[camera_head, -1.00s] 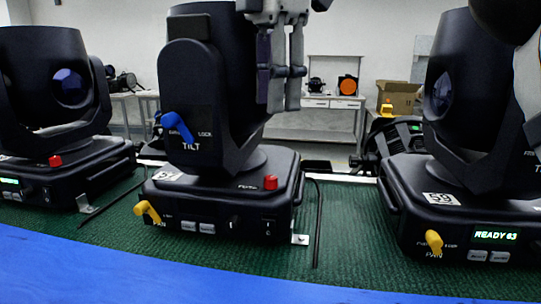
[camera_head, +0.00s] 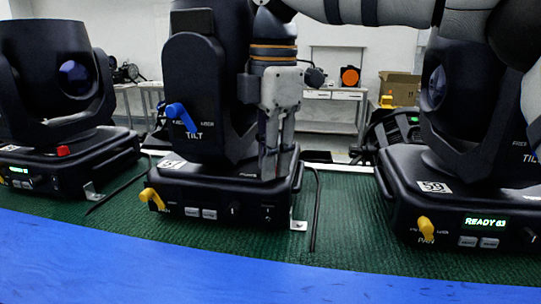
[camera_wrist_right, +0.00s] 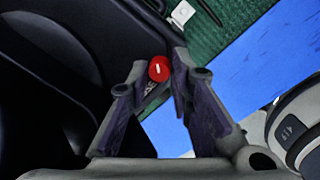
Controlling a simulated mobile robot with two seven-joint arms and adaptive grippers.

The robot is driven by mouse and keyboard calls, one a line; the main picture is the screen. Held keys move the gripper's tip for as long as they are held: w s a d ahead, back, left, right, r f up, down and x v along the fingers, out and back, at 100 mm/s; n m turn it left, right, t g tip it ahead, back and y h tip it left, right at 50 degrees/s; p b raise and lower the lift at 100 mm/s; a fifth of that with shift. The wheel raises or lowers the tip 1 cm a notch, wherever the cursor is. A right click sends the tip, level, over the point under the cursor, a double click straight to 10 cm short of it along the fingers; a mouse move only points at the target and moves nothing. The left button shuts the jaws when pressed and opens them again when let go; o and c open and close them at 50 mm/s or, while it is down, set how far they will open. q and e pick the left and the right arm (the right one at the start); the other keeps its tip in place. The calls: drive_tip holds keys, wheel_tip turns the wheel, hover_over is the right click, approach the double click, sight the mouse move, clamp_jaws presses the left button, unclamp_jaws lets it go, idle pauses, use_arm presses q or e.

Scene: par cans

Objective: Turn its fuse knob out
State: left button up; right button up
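The middle moving-head light (camera_head: 200,95) stands upright with a blue tilt lever (camera_head: 180,117) and a yellow pan lever (camera_head: 153,199). Its red fuse knob (camera_wrist_right: 159,69) shows in the right wrist view; in the head view my fingers hide it. My right gripper (camera_head: 277,178) points down at the right side of the light's base. In the wrist view its fingers (camera_wrist_right: 162,60) stand apart, one on each side of the knob, with no clear grip on it. My left gripper is not in view.
A similar light (camera_head: 60,90) stands at the left and another (camera_head: 460,130) at the right, whose display reads READY 63. No lit display shows on the middle base. A black cable (camera_head: 317,205) lies on the green mat (camera_head: 345,230). A blue surface (camera_head: 120,265) runs along the front.

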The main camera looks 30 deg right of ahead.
clamp_jaws()
drive_tip(key=shift+m, duration=0.7)
drive_tip(key=o, duration=0.7)
unclamp_jaws()
drive_tip(key=r, duration=1.2)
drive_tip(key=shift+s, duration=0.3)
